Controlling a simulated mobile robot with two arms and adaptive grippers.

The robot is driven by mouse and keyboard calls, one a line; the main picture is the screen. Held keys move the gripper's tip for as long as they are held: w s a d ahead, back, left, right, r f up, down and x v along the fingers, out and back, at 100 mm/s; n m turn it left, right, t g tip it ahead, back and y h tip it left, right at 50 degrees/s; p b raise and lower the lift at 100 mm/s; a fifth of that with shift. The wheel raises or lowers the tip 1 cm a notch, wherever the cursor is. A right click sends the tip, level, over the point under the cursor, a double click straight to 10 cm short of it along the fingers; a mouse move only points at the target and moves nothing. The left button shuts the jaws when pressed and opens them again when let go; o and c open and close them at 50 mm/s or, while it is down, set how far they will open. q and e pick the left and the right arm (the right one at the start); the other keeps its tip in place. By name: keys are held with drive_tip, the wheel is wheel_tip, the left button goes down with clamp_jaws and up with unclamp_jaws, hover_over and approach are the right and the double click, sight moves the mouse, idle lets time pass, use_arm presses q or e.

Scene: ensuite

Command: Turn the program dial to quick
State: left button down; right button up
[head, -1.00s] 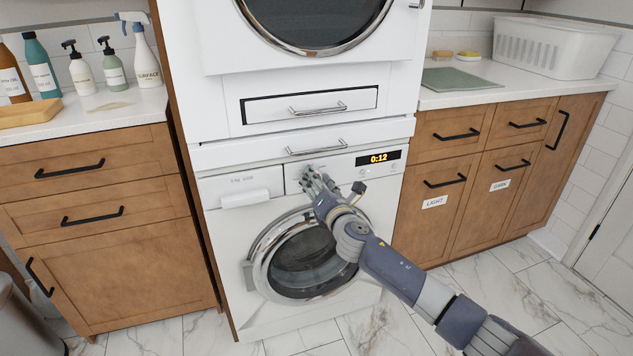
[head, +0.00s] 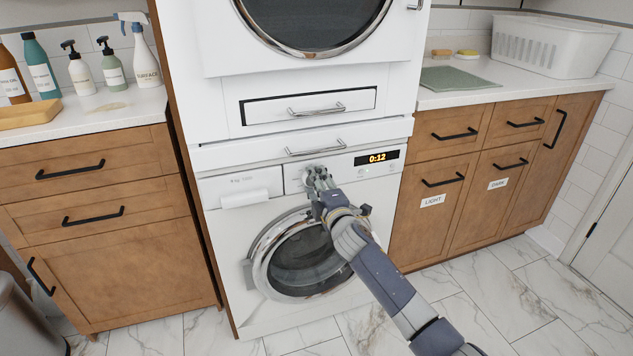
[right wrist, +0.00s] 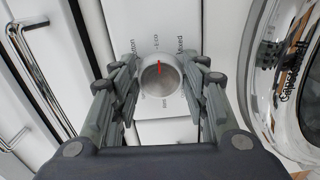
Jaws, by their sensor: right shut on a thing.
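The program dial (right wrist: 160,80) is a round silver-white knob with a red pointer mark. In the right wrist view the mark points up the picture, towards a label that looks like "Eco". "Mixed" is printed to its right and a partly hidden word ending in "otton" to its left; lower labels are too small to read. My right gripper (right wrist: 160,78) is shut on the dial, with fingers on its left and right sides. In the head view my right gripper (head: 316,176) covers most of the dial on the washing machine (head: 235,245). My left gripper is out of view.
The lit display (head: 377,157) reads 0:12, right of the dial. A drawer handle (head: 316,148) sits just above, and the round washer door (head: 295,262) just below. Wooden cabinets (head: 110,250) flank the machine. The marble floor in front is clear.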

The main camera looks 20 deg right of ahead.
drive_tip(key=m+p, duration=0.2)
drive_tip(key=m, duration=0.5)
drive_tip(key=m+p, duration=0.2)
drive_tip(key=m, duration=0.5)
drive_tip(key=m+p, duration=0.3)
drive_tip(key=m, duration=0.5)
drive_tip(key=shift+a+f, duration=0.3)
drive_tip(key=shift+a, duration=0.05)
drive_tip(key=shift+m, duration=1.1)
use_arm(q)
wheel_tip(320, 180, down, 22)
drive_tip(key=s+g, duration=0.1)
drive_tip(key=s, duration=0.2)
use_arm(e)
drive_tip(key=shift+a+m, duration=0.1)
drive_tip(key=shift+m, duration=0.9)
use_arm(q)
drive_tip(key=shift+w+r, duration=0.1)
use_arm(e)
drive_tip(key=o, duration=1)
drive_tip(key=shift+r, duration=0.1)
